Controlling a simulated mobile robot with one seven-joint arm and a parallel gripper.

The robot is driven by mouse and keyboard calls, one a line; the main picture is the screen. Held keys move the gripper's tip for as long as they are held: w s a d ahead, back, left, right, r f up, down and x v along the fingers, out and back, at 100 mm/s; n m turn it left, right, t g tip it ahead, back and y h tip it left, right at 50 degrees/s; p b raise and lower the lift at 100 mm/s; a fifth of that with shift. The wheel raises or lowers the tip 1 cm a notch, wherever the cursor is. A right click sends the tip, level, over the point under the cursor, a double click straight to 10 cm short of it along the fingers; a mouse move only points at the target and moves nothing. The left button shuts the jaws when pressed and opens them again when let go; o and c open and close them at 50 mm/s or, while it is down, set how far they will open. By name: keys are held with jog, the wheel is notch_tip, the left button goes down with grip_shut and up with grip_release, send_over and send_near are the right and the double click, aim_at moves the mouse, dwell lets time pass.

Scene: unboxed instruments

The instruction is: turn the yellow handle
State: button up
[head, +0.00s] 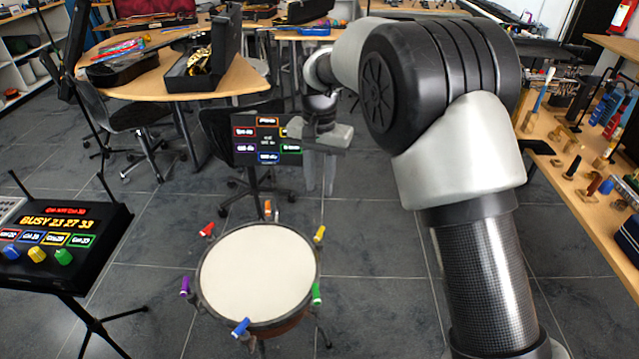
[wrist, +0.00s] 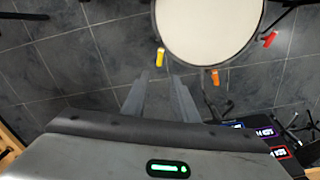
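The yellow handle (head: 320,234) sticks up at the far right rim of a round drum (head: 257,275). In the wrist view the yellow handle (wrist: 160,57) is at the rim's edge, just beyond my fingertips. My gripper (head: 320,188) hangs pointing down, above the floor on the far side of the drum. In the wrist view my gripper (wrist: 160,77) has its two fingers apart with nothing between them. It is apart from the handle. The other drum handles are red (head: 207,230), orange (head: 268,208), green (head: 317,293), blue (head: 240,327) and purple (head: 185,286).
A black panel with coloured knobs (head: 50,240) stands on a tripod at the left. A lit display board (head: 267,140) is behind the drum, near my gripper. A wooden bench (head: 560,160) with small parts is at the right. Tiled floor right of the drum is clear.

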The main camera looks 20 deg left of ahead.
jog(key=n+b, duration=0.2)
jog(key=b, duration=0.4)
send_near(319, 232)
notch_tip(319, 232, down, 10)
jog(key=shift+d+r, duration=0.1)
jog(key=shift+c, duration=0.4)
